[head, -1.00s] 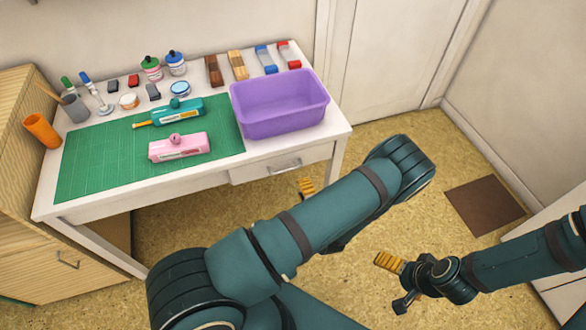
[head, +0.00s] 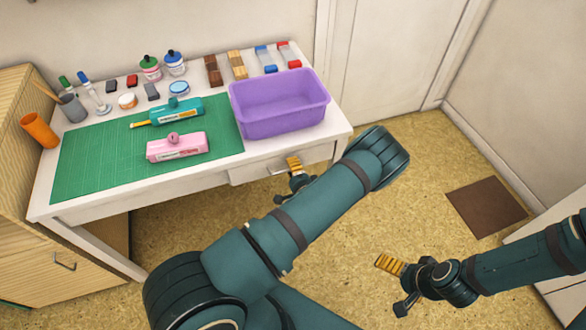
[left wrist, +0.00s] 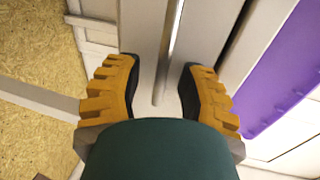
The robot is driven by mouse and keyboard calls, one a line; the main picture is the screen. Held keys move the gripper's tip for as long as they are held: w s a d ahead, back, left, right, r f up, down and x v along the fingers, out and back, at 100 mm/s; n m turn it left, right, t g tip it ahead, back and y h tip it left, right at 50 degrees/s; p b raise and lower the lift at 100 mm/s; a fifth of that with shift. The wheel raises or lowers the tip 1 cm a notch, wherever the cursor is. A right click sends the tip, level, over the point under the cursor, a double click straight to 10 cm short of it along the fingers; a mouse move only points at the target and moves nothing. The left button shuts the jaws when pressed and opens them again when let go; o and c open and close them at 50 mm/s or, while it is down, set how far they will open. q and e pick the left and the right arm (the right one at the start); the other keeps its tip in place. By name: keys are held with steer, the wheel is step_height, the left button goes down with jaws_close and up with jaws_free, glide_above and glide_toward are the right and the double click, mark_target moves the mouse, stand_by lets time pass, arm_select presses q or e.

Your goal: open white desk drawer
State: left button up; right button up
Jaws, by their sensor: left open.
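The white desk drawer (head: 246,175) sits under the right part of the white desk's top and looks shut. Its grey metal handle (head: 277,170) is partly covered by my left gripper (head: 286,181), which is at the drawer front. In the left wrist view, the handle bar (left wrist: 169,55) runs between the two yellow-padded fingers of my left gripper (left wrist: 160,70), with a gap on each side. The left gripper is open and holds nothing. My right gripper (head: 391,284) is over the floor at the lower right, fingers spread and empty, away from the desk.
A purple bin (head: 285,128) stands on the desk above the drawer. A green mat (head: 100,160) bears a pink stamp (head: 177,147) and a teal one (head: 175,112). A wooden cabinet (head: 45,240) stands at the left. The floor before the drawer is clear.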

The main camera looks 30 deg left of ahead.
arm_select(q)
jaws_close()
steer(key=shift+s+d, duration=0.1)
steer(key=shift+d, duration=0.05)
steer(key=f+p+v, duration=0.1)
steer(key=f+v, duration=0.1)
steer(key=v, duration=0.8)
steer(key=f+p+v, duration=0.1)
steer(key=f+v, duration=0.1)
steer(key=v, duration=0.9)
steer(key=shift+s+d+f, duration=0.15)
steer(key=shift+s+d, duration=0.25)
steer(key=shift+s, duration=0.05)
jaws_free()
